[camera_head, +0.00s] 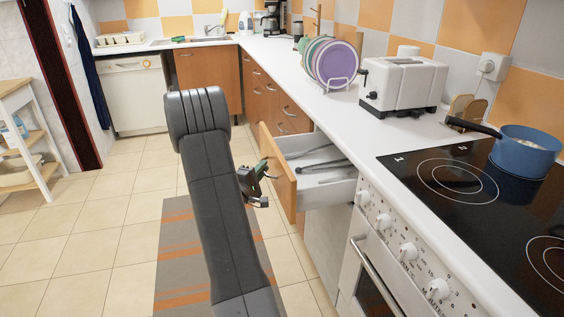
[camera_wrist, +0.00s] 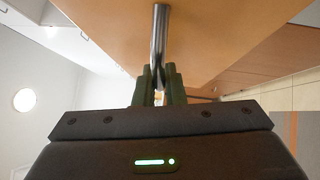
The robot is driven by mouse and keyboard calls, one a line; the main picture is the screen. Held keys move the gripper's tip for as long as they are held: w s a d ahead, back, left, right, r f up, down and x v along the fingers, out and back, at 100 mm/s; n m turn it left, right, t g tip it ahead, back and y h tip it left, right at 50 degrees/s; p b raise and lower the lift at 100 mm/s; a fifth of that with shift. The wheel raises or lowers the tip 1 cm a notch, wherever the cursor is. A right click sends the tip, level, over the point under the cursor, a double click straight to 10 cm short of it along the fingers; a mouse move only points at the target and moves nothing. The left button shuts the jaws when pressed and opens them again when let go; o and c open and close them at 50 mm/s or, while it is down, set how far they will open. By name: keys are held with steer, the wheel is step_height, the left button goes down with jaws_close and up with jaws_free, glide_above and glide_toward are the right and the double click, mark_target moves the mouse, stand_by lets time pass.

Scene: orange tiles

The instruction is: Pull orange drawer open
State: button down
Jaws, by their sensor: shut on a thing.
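The orange drawer (camera_head: 285,188) stands pulled out from the counter, between the stove and the other cabinets. Its white inside shows, with some dark utensils lying in it. My gripper (camera_head: 264,172) is at the drawer's front in the head view, partly hidden behind my dark arm. In the wrist view my gripper (camera_wrist: 158,86) is shut on the metal bar handle (camera_wrist: 160,40), which runs away from the fingers along the orange front (camera_wrist: 105,35).
The stove (camera_head: 450,185) with a blue pan (camera_head: 527,152) is right of the drawer. A white toaster (camera_head: 402,85) and a plate rack (camera_head: 332,66) stand on the counter. A striped mat (camera_head: 178,250) lies on the tiled floor. Free floor is at the left.

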steer(key=s+a+p, duration=0.3)
steer(key=a, duration=1.2)
steer(key=shift+p, duration=0.35)
steer(key=c, duration=1.5)
jaws_free()
steer(key=v, duration=1.4)
steer(key=shift+w, duration=0.1)
steer(key=shift+w, duration=0.1)
steer(key=x, duration=1.3)
steer(key=shift+w+d, duration=0.25)
steer(key=shift+d, duration=0.05)
steer(key=shift+r, duration=0.1)
